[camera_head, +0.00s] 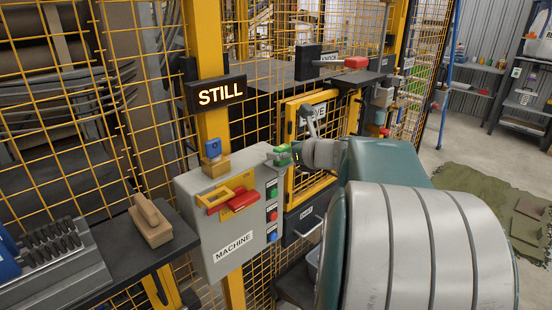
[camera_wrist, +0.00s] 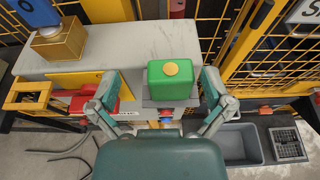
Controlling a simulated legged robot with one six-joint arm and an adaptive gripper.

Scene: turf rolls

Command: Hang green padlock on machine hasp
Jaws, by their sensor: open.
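The green padlock (camera_wrist: 173,82) shows in the wrist view as a green block with a yellow round spot. It lies between the two spread fingers of my gripper (camera_wrist: 166,103), with gaps at its sides. In the head view the green padlock (camera_head: 281,157) is small, at the right top corner of the grey machine box (camera_head: 200,235), partly hidden near my gripper (camera_head: 291,154). The machine's yellow bracket (camera_head: 213,204), apparently the hasp, is on the box front by a red handle (camera_head: 240,199). My gripper is open.
A brass block with a blue part (camera_head: 212,158) stands on the box top. Yellow mesh fencing (camera_head: 130,90) rises behind the box. A dark shelf (camera_head: 120,240) with a wooden block (camera_head: 151,221) is at left. A grey bin (camera_wrist: 243,147) lies below right.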

